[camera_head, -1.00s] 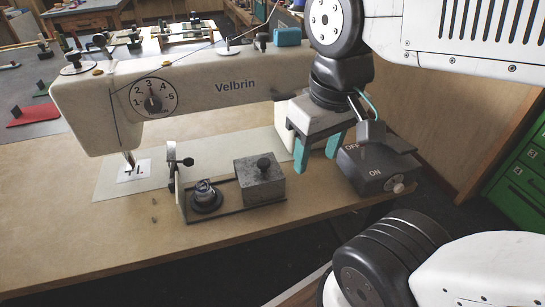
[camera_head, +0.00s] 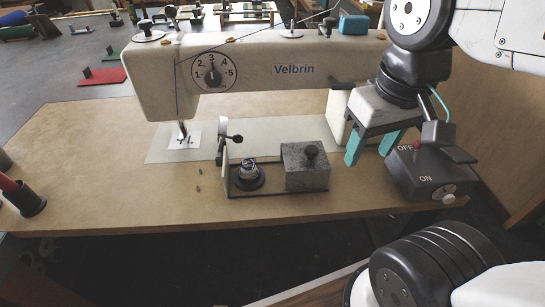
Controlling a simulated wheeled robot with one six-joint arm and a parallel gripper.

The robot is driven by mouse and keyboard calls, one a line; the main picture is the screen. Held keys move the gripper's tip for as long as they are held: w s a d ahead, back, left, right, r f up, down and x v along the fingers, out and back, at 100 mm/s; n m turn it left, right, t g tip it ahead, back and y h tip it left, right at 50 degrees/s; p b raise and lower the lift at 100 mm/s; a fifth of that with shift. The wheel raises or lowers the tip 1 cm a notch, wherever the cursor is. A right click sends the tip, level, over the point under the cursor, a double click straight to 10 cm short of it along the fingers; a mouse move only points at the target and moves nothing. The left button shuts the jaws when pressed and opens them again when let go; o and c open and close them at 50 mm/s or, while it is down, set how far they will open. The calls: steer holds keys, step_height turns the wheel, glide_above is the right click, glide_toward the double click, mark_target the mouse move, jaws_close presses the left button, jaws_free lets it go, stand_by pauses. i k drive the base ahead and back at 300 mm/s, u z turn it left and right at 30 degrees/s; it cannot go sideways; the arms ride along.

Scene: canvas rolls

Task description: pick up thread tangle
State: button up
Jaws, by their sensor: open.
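The white Velbrin sewing machine (camera_head: 270,70) stands on the tan table. Below its needle is a white plate (camera_head: 172,141) with small dark marks and a red speck. I cannot tell whether these marks are the thread tangle; no tangle shows clearly. Two tiny brown bits (camera_head: 198,180) lie on the tabletop in front. My gripper (camera_head: 367,159) has two teal fingers, apart and pointing down, with nothing between them. It hangs right of the needle, near the machine's right end and left of the switch box.
A grey metal block (camera_head: 305,169) and a round spool-like piece (camera_head: 247,177) share a dark base. A dark OFF/ON switch box (camera_head: 425,172) stands right of my gripper. The tan tabletop (camera_head: 110,180) is clear at front left.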

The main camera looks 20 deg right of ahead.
mark_target(253, 166)
steer(key=u, duration=1.55)
steer(key=k, duration=0.75)
steer(key=z, duration=0.3)
